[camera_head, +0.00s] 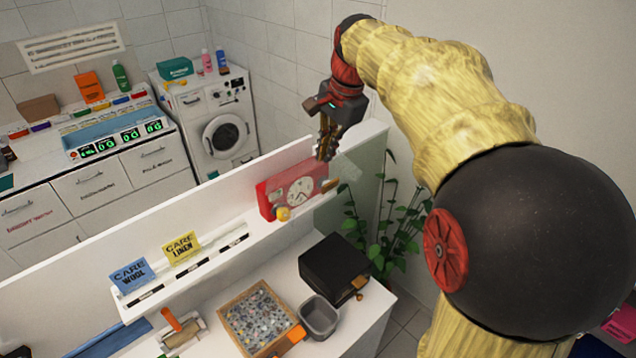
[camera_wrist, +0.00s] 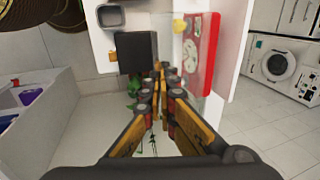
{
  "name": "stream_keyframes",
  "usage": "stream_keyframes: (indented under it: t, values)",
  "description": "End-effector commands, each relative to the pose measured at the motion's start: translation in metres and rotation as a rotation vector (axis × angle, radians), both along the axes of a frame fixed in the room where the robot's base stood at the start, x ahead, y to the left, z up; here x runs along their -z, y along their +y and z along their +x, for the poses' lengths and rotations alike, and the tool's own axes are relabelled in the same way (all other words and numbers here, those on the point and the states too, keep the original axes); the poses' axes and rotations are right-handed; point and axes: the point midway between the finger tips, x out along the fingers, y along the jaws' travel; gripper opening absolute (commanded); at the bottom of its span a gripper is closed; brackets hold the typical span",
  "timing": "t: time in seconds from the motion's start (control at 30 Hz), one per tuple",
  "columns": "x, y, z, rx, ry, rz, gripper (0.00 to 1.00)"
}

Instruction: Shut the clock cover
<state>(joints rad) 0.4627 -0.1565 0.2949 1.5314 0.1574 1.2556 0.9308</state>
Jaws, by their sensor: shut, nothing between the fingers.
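A red clock (camera_head: 277,197) with a white dial stands on the white ledge, against the low partition. In the wrist view the clock (camera_wrist: 210,52) is at upper right, seen steeply from one side. A small yellow knob (camera_head: 283,213) is at its lower front. A pale see-through panel (camera_head: 347,166) shows right of the clock, with a small orange tab (camera_head: 342,188) near it; it may be the cover swung open, but its edges are unclear. My gripper (camera_head: 325,156) is shut and empty, pointing down just above the clock's right end. Its fingers (camera_wrist: 160,72) show left of the clock in the wrist view.
The white partition (camera_head: 180,205) runs behind the ledge. A black box (camera_head: 333,268), a grey bin (camera_head: 319,317) and a wooden tray (camera_head: 228,313) stand on the lower counter. A leafy plant (camera_head: 385,225) is right of the ledge. Blue and yellow care cards (camera_head: 181,247) stand on the ledge's left.

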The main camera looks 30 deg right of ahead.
Motion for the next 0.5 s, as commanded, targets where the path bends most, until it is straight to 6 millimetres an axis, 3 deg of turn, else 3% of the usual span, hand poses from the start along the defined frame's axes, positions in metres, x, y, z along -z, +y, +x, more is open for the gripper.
stream_keyframes:
  t: [0.17,0.5]
  values:
    - [0.014,0.001,0.003,0.007,0.004,0.004,0.0]
    - [0.075,0.004,0.019,0.005,0.002,0.003,0.0]
